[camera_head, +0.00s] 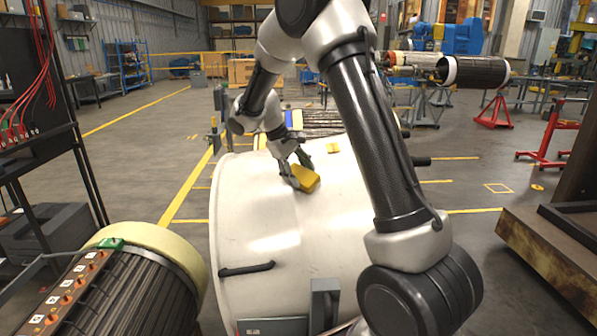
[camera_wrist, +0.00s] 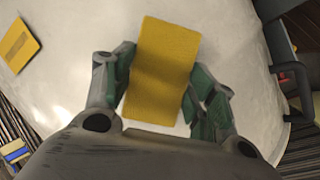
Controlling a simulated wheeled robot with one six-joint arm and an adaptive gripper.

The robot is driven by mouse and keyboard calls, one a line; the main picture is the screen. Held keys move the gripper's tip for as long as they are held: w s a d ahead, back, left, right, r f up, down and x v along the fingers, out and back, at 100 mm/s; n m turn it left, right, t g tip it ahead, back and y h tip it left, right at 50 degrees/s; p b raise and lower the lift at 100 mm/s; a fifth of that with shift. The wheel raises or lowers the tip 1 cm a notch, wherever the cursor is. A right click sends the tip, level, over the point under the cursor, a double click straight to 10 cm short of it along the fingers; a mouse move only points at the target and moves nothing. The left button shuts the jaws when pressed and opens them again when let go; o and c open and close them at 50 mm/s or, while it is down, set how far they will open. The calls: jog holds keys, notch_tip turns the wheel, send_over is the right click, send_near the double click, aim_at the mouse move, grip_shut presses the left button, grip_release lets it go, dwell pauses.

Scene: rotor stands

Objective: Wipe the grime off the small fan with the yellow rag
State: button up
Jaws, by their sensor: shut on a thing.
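My gripper (camera_head: 296,172) is shut on the yellow rag (camera_head: 306,180), a thick yellow pad over the top of a large white rounded casing (camera_head: 250,215). In the wrist view, the rag (camera_wrist: 162,65) sits between the green-padded fingers of my gripper (camera_wrist: 160,88). I cannot tell whether the rag touches the white surface. No small fan or grime patch can be made out clearly in either view.
A flat yellow square (camera_head: 333,148) with a darker rectangle lies on the casing; it also shows in the wrist view (camera_wrist: 17,45). A black handle (camera_head: 247,269) is on the casing's near side. A ribbed rotor (camera_head: 150,280) stands at the lower left.

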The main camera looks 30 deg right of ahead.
aim_at(311, 172)
jog(key=shift+d+f, duration=0.1)
jog(key=shift+d, duration=0.05)
jog(key=shift+s+d+r, duration=0.15)
jog(key=shift+s+d, duration=0.1)
jog(key=shift+d, duration=0.3)
jog(key=shift+s+d+r, duration=0.15)
jog(key=shift+s+d, duration=0.1)
jog(key=shift+d, duration=0.35)
jog(key=shift+s+d+r, duration=0.15)
jog(key=shift+s+d, duration=0.1)
jog(key=shift+d, duration=0.3)
jog(key=shift+f, duration=0.15)
jog(key=shift+w+a+f, duration=0.15)
jog(key=shift+w+a, duration=0.15)
jog(key=shift+a, duration=0.3)
jog(key=shift+w+a+f, duration=0.15)
jog(key=shift+w+a, duration=0.1)
jog(key=shift+a, duration=0.3)
jog(key=shift+w+a+f, duration=0.25)
jog(key=shift+a, duration=0.4)
jog(key=shift+c, duration=0.8)
jog(key=shift+r, duration=0.1)
jog(key=shift+s+a+r, duration=0.3)
jog(key=shift+r, duration=0.6)
jog(key=shift+s+a+r, duration=0.25)
jog(key=shift+r, duration=0.65)
jog(key=shift+s+a+r, duration=0.3)
jog(key=shift+r, duration=0.6)
jog(key=shift+r, duration=0.1)
